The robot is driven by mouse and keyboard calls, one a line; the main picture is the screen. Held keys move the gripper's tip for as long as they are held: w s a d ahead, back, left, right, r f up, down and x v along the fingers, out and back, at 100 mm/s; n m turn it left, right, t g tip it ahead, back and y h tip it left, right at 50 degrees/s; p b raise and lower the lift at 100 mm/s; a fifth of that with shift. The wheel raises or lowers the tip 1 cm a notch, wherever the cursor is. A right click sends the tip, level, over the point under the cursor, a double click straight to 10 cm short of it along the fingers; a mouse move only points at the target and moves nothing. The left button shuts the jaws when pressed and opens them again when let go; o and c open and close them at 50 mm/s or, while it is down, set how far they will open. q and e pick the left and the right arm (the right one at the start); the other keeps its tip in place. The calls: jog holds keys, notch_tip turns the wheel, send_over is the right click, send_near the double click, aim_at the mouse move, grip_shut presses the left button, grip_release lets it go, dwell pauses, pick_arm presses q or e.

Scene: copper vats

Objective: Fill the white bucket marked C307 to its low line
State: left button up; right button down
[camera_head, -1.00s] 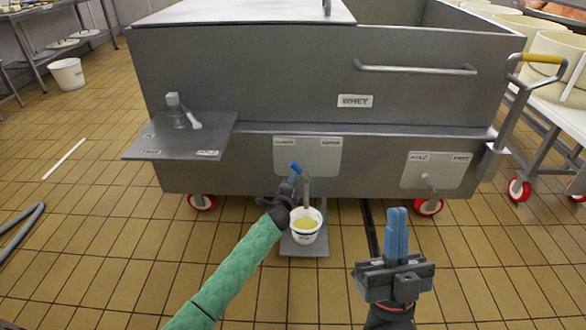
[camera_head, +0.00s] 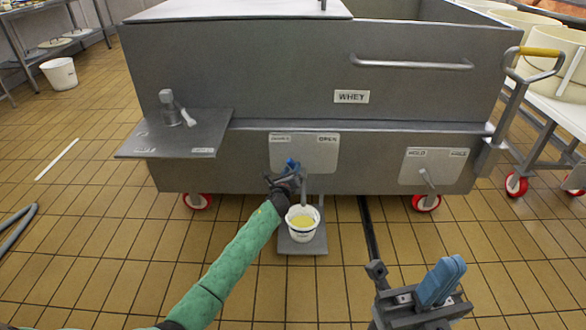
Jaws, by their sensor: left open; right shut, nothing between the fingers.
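A small white bucket (camera_head: 302,236) stands on a low grey stand under the grey steel vat marked WHEY (camera_head: 230,70). It holds yellow liquid (camera_head: 302,221); its marking and fill lines are too small to read. A spout (camera_head: 304,190) comes down over it from below a plate (camera_head: 318,150) whose right label reads OPEN. My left gripper (camera_head: 290,168) is open at the tap, just above and left of the bucket, and hides the tap's handle; I cannot tell if it touches it. My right gripper (camera_head: 450,268) is shut and empty at the lower right, away from the bucket.
A second labelled plate (camera_head: 434,166) with a tap is at the vat's right. A side shelf (camera_head: 160,145) carries a small grey fitting. The vat has red wheels (camera_head: 426,202). A cart (camera_head: 560,130) with white tubs stands right. Another white bucket (camera_head: 60,74) is far left.

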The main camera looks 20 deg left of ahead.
pick_arm(q)
jog(key=shift+w+b, duration=0.3)
jog(key=shift+w, duration=1.1)
grip_shut()
